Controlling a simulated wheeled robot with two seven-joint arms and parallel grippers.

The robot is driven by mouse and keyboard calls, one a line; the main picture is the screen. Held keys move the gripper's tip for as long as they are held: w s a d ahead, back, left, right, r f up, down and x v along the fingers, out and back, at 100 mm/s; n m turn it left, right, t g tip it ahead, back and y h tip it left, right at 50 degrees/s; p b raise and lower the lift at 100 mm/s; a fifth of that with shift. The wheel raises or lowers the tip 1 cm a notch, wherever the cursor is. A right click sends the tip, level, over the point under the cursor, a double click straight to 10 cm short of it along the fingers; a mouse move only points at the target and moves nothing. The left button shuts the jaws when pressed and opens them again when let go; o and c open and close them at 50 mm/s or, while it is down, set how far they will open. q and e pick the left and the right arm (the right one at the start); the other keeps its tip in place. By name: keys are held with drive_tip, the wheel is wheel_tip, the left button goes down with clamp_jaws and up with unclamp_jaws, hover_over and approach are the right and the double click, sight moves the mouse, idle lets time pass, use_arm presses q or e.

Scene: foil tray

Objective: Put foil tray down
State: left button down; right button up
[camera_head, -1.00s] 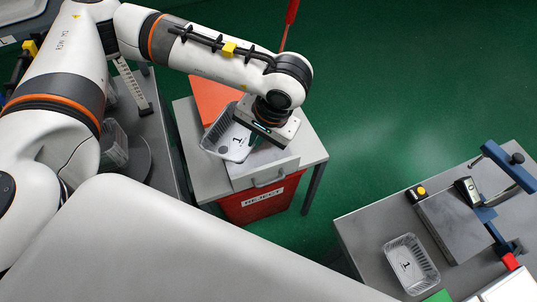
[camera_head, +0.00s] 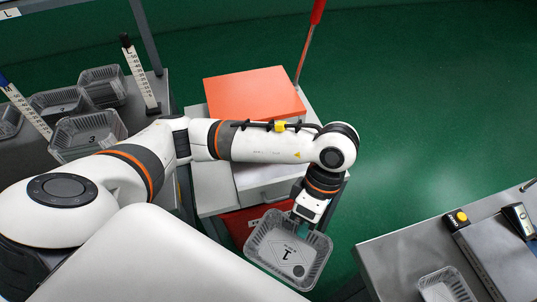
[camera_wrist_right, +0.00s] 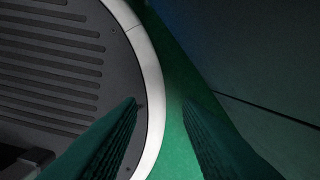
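A clear, ribbed tray (camera_head: 262,262) with a "1" label and a dark round spot on its floor hangs in the head view, in front of the reject stand. My left gripper (camera_head: 301,228) is at its upper rim, shut on it, with the fingertips partly hidden by the gripper body. The tray is held in the air, its open side facing the camera. My right gripper (camera_wrist_right: 160,104) shows in the right wrist view with its two ribbed fingers apart and nothing between them.
An orange-topped box (camera_head: 255,92) sits on the grey reject stand (camera_head: 212,186). Several trays, one marked 3 (camera_head: 88,134), stand on the left table. At lower right, a grey table (camera_head: 395,262) holds another tray (camera_head: 446,289) and a scale-like device. Green floor lies between.

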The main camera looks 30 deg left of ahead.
use_arm(q)
drive_tip(key=s+a+f+n+t+h+p, duration=0.1)
drive_tip(key=s+a+f+n+t, duration=0.2)
drive_tip(key=a+n, duration=0.85)
drive_tip(key=s+a+n+t+h+p, duration=0.15)
drive_tip(key=s+a+n+t, duration=0.45)
drive_tip(key=n, duration=1)
drive_tip(key=t, duration=0.2)
hover_over(258, 165)
drive_tip(key=s, duration=0.4)
drive_tip(key=shift+m+y, duration=0.25)
drive_tip(key=shift+y, duration=0.1)
drive_tip(key=f, duration=1)
drive_tip(key=shift+w+a, duration=0.1)
drive_tip(key=shift+a, duration=0.2)
drive_tip(key=shift+w+f, duration=0.2)
drive_tip(key=shift+f, duration=0.35)
drive_tip(key=shift+w+a+f+g+p, duration=0.25)
drive_tip(key=shift+w+f+g+p, duration=0.15)
drive_tip(key=shift+w+g, duration=0.1)
drive_tip(key=shift+w+g+p, duration=0.4)
drive_tip(key=shift+w+g, duration=0.05)
drive_tip(key=shift+g, duration=0.55)
drive_tip(key=shift+f+g+h, duration=0.3)
drive_tip(key=shift+g+h, duration=0.1)
drive_tip(key=shift+h, duration=0.1)
drive_tip(key=shift+s+a+f, duration=0.1)
drive_tip(key=shift+f, duration=0.55)
